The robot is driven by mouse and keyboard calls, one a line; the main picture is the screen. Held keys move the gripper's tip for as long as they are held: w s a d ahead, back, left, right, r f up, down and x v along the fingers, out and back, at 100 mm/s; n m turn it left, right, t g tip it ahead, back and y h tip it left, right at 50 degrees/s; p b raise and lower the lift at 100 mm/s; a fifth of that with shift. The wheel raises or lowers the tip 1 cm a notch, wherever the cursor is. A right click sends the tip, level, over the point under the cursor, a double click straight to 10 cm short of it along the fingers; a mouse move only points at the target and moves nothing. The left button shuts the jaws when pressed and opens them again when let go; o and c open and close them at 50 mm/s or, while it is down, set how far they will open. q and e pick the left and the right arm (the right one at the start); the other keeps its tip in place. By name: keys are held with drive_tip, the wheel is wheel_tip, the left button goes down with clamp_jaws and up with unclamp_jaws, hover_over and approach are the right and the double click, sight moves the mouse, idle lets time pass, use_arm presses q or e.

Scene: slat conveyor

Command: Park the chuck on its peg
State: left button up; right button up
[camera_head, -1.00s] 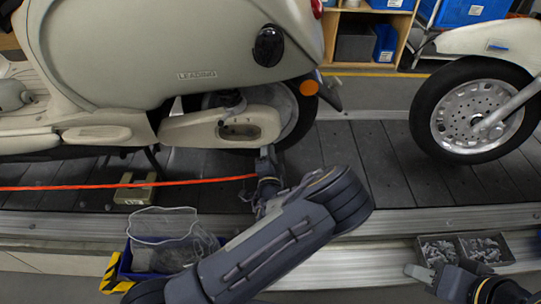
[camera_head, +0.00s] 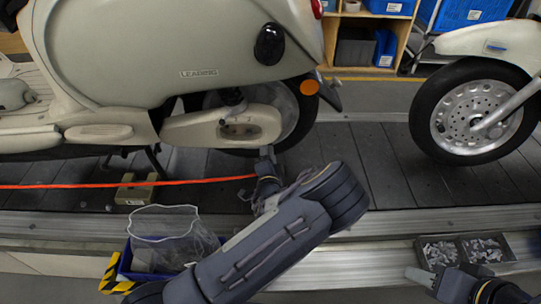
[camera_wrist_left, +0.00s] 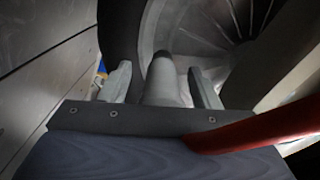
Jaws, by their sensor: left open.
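The orange-red hose (camera_head: 130,184) runs from the left edge to my left gripper (camera_head: 264,158), which is by the rear wheel of the cream scooter. In the left wrist view, the two fingers of the left gripper (camera_wrist_left: 162,84) stand apart. A pale grey cylinder (camera_wrist_left: 163,80) lies between them, with a gap on each side. It may be the chuck, but I cannot tell for sure. The hose crosses the palm at lower right in that view (camera_wrist_left: 260,128). My right gripper (camera_head: 420,275) is at the lower right, with its jaw opening unclear. I cannot make out the peg.
The scooter (camera_head: 150,60) stands on the dark slat conveyor (camera_head: 400,185). A front wheel (camera_head: 475,112) is to the right. A blue bin (camera_head: 125,262) with a mesh bag, a small beige block (camera_head: 137,189) and a parts tray (camera_head: 463,235) are along the near side.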

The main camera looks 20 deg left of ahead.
use_arm(q)
drive_tip(key=shift+w+a+r, duration=0.1)
drive_tip(key=shift+w+r, duration=0.75)
drive_tip(key=shift+w, duration=0.05)
use_arm(e)
drive_tip(key=shift+d+f, duration=0.1)
drive_tip(key=shift+f, duration=0.05)
use_arm(q)
drive_tip(key=shift+r, duration=0.1)
use_arm(e)
drive_tip(key=shift+w+f, duration=0.1)
drive_tip(key=shift+f, duration=0.05)
use_arm(q)
drive_tip(key=shift+c, duration=0.5)
drive_tip(key=shift+a, duration=0.1)
clamp_jaws()
drive_tip(key=shift+o, duration=2.3)
unclamp_jaws()
drive_tip(key=f+p+v, duration=0.1)
drive_tip(key=f+v, duration=0.1)
drive_tip(key=v, duration=0.7)
drive_tip(key=shift+s, duration=0.25)
use_arm(e)
drive_tip(key=shift+w+r, duration=0.4)
drive_tip(key=shift+r, duration=0.2)
drive_tip(key=shift+o, duration=0.2)
